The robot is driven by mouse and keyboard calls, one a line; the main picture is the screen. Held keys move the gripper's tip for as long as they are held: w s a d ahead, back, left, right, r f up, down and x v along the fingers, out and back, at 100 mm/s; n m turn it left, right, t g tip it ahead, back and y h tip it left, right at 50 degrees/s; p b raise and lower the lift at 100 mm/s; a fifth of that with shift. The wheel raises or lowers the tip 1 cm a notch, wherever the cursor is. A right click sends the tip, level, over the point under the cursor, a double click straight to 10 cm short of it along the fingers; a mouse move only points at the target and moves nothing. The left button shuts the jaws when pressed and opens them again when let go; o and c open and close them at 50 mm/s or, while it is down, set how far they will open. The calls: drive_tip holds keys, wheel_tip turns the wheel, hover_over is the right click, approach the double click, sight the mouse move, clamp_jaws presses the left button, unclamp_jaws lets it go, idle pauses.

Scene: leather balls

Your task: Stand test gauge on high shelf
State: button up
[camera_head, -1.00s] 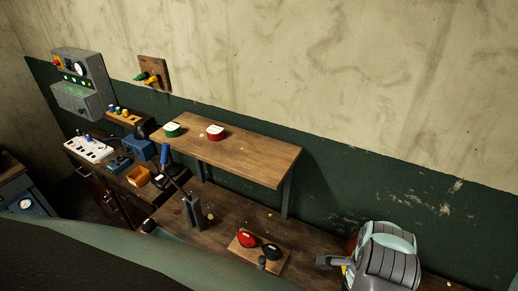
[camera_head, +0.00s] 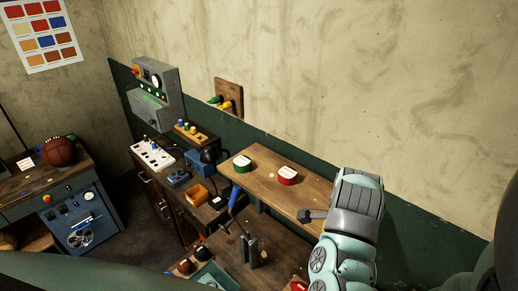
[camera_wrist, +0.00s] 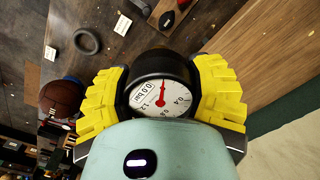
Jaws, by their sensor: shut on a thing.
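The test gauge (camera_wrist: 148,97), a round black body with a white dial and red needle, sits between the yellow fingers of my gripper (camera_wrist: 163,90) in the wrist view. My gripper is shut on it from both sides. In the head view my gripper (camera_head: 310,215) shows at the right end of the high shelf (camera_head: 262,186), in front of it in the picture; the gauge cannot be made out there. The high shelf is a wooden board above the workbench. A green round tin (camera_head: 242,164) and a red round tin (camera_head: 287,175) stand on it.

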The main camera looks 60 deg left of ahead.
drive_tip(key=w+a+b, duration=0.2)
drive_tip(key=w, duration=0.1)
drive_tip(key=w+a+f+b, duration=0.1)
drive_tip(key=w+a+b, duration=0.4)
drive_tip(key=a, duration=0.1)
drive_tip(key=shift+w+a+f, duration=0.15)
drive_tip(key=shift+w+f, duration=0.05)
drive_tip(key=shift+w, duration=0.2)
drive_tip(key=shift+w+a+b, duration=0.65)
drive_tip(key=shift+a+b, duration=0.05)
drive_tip(key=shift+a, duration=0.05)
drive_tip(key=shift+p, duration=0.6)
drive_tip(key=shift+d+f+p, duration=0.1)
drive_tip(key=shift+f+p, duration=0.5)
drive_tip(key=shift+p, duration=0.35)
drive_tip(key=shift+f+p, duration=0.35)
drive_tip(key=shift+f, duration=0.2)
drive_tip(key=shift+f+p, duration=0.3)
drive_tip(key=shift+f, duration=0.25)
drive_tip(key=shift+f, duration=0.1)
drive_tip(key=shift+f, duration=0.15)
drive_tip(key=o, duration=1.2)
drive_tip(key=shift+w, duration=0.1)
